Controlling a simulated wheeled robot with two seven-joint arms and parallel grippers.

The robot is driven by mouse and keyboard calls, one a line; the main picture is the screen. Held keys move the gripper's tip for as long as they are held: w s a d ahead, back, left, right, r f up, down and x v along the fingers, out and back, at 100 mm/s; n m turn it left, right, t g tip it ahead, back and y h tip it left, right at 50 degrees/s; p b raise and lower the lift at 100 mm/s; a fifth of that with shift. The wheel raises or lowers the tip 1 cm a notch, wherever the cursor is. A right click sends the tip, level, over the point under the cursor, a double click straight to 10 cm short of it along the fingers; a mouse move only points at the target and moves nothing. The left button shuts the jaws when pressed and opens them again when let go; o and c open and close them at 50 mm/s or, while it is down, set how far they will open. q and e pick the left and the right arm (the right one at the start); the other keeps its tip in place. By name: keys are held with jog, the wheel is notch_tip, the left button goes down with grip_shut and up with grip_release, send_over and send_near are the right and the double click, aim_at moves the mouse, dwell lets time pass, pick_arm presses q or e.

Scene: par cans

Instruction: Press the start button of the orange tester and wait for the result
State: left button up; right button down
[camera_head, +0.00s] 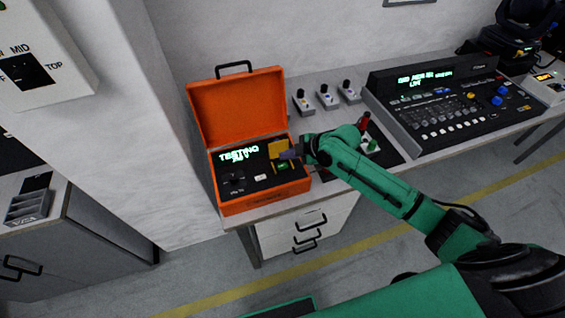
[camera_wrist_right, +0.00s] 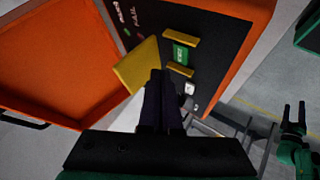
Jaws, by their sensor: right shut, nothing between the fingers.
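The orange tester (camera_head: 247,200) is an open case on the bench, its lid standing up at the back. Its panel screen (camera_head: 238,154) shows green text reading "TESTING" with a second line under it. A green button (camera_wrist_right: 180,54) with small lettering sits between two yellow guards, beside a raised yellow flap (camera_wrist_right: 137,65); the button also shows in the head view (camera_head: 283,166). My right gripper (camera_head: 290,154) is shut and empty over the panel, near the flap and button. I cannot tell whether it touches either. My left gripper (camera_wrist_right: 295,114) is open, away from the tester.
A white button (camera_wrist_right: 190,88) is on the tester panel. Several small switch boxes (camera_head: 327,97) stand behind and right of the case. A large black console (camera_head: 440,105) fills the bench to the right. A wall panel (camera_head: 35,60) hangs at upper left.

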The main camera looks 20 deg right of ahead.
aim_at(286, 166)
notch_tip(286, 166, up, 4)
jog(key=shift+f+p, duration=0.15)
jog(key=shift+p, duration=1.1)
jog(key=shift+f, duration=0.1)
